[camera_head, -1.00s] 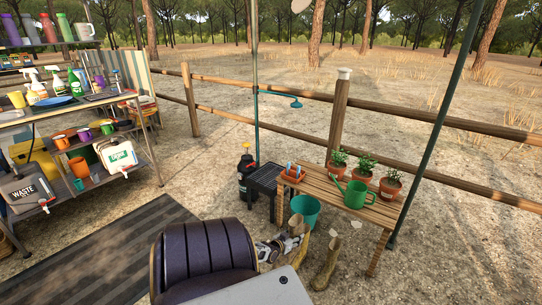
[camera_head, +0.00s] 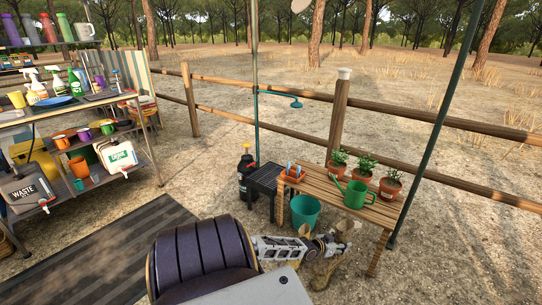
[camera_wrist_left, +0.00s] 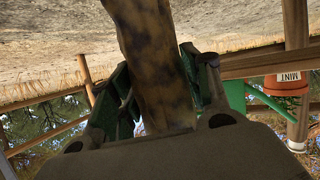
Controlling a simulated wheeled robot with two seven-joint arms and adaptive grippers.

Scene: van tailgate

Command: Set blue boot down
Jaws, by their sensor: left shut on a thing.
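My left gripper (camera_head: 338,245) reaches out low in front of the wooden table, close to its front left leg. In the left wrist view the fingers (camera_wrist_left: 160,100) are shut on a brown, mottled, boot-like shaft (camera_wrist_left: 152,55); I see no blue on it. In the head view this held boot is small and partly hidden by the gripper. A brown boot-like shape (camera_head: 323,272) shows on the ground just below the gripper; I cannot tell whether the two touch. My right gripper is not in view.
The wooden table (camera_head: 345,205) carries potted herbs and a green watering can (camera_head: 355,194). A teal bucket (camera_head: 305,211) stands by it, beside a dark slatted stand (camera_head: 264,180). A striped mat (camera_head: 95,255) lies left. Bare ground is free right of the table.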

